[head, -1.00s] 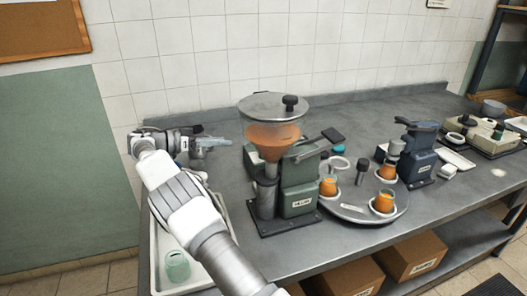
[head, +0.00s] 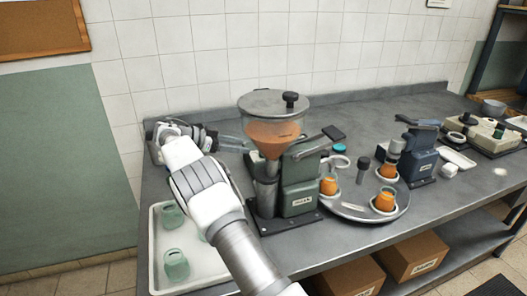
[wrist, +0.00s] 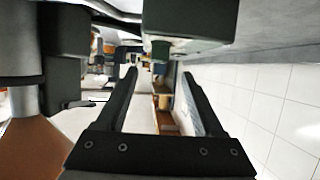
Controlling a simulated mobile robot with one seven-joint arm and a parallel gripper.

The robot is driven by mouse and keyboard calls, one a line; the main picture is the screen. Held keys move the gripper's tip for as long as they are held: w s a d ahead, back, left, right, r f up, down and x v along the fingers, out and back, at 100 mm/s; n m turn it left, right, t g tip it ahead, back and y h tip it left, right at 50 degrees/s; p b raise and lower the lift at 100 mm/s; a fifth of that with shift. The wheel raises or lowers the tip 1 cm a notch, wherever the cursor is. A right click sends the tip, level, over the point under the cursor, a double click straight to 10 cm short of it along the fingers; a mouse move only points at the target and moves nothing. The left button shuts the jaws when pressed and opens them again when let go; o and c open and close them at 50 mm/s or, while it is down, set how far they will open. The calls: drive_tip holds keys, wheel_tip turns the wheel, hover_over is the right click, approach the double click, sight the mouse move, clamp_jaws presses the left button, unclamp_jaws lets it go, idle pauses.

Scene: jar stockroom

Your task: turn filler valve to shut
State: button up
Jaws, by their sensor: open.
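The filler (head: 298,190) is a green machine with a lidded hopper (head: 272,130) of orange filling, standing on the counter. A dark grey lever (head: 312,149), which looks like the valve handle, slants up to the right above its green body. My gripper (head: 240,143) is left of and behind the hopper, pointing right, its tips close to the machine and partly hard to make out. In the wrist view my gripper (wrist: 160,75) is open with nothing between its fingers. The hopper (wrist: 35,150) and a green block of the machine show beside the fingers; contact cannot be told.
A round turntable (head: 350,208) with orange-filled jars stands right of the filler. A blue machine (head: 418,155) is farther right. A white tray (head: 195,278) with several empty green jars lies at front left. The tiled wall (head: 180,60) is behind the counter.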

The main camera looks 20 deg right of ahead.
drive_tip(key=x, duration=0.9)
drive_tip(key=shift+d+f, duration=0.15)
drive_tip(key=shift+d, duration=0.2)
drive_tip(key=shift+c, duration=0.2)
clamp_jaws()
